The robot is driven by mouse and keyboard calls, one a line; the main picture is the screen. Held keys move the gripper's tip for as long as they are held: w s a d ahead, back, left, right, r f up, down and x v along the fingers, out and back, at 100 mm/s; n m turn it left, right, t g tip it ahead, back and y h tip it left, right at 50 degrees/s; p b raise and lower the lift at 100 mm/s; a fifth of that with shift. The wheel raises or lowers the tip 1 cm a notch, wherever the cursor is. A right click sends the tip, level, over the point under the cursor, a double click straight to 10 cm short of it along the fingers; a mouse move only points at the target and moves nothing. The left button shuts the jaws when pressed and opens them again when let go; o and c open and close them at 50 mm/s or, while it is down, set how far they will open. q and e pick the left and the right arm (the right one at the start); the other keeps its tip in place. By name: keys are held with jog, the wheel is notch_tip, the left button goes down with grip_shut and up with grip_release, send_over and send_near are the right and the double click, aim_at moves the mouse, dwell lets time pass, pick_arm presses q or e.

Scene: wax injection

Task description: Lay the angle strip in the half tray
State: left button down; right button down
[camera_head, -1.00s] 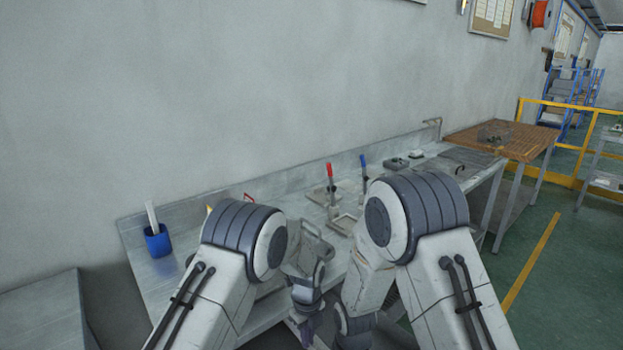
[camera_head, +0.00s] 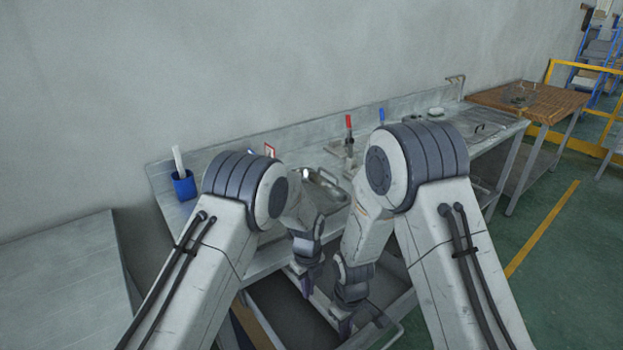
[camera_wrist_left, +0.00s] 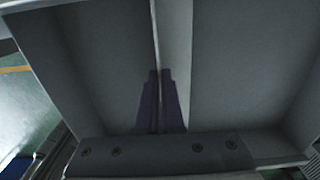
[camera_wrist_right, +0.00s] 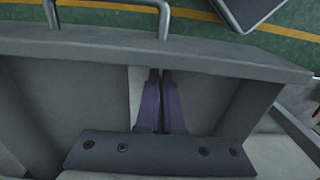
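A dark grey half tray (camera_head: 385,337) with a loop handle stands low in front of the bench, below my grippers. The angle strip (camera_head: 322,305), a pale narrow bar, runs between my grippers within the tray's outline. In the left wrist view the strip (camera_wrist_left: 176,45) runs up from the shut fingers of my left gripper (camera_head: 305,288). In the right wrist view a pale end of the strip (camera_wrist_right: 136,95) shows beside the close-set fingers of my right gripper (camera_head: 342,328), near the tray's handled end wall (camera_wrist_right: 220,60). Whether the strip touches the tray floor is unclear.
The metal bench (camera_head: 165,190) against the wall holds a blue cup (camera_head: 185,185), a shiny handled pan (camera_head: 330,193) and red- and blue-handled tools (camera_head: 348,128). A grey table (camera_head: 70,265) stands at left. Green floor (camera_head: 535,280) is open at right.

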pick_arm(q)
jog(key=shift+w+a+r, duration=0.1)
jog(key=shift+a+r, duration=0.05)
jog(key=shift+r, duration=0.45)
pick_arm(e)
jog(key=shift+w+a+r, duration=0.15)
jog(key=shift+r, duration=0.4)
pick_arm(q)
jog(key=shift+a+r+p, duration=0.45)
jog(key=shift+a+p, duration=0.05)
jog(key=shift+p, duration=0.15)
pick_arm(e)
jog(key=shift+a+r, duration=0.4)
jog(key=shift+r, duration=0.05)
pick_arm(q)
jog(key=shift+d+f, duration=0.1)
jog(key=shift+f, duration=0.05)
pick_arm(e)
jog(key=shift+w+d+f, duration=0.1)
jog(key=shift+f, duration=0.05)
pick_arm(q)
jog(key=shift+w+d, duration=0.2)
jog(key=shift+d, duration=0.45)
pick_arm(e)
jog(key=shift+d, duration=0.55)
jog(key=shift+a, duration=0.1)
pick_arm(q)
jog(key=shift+a, duration=0.15)
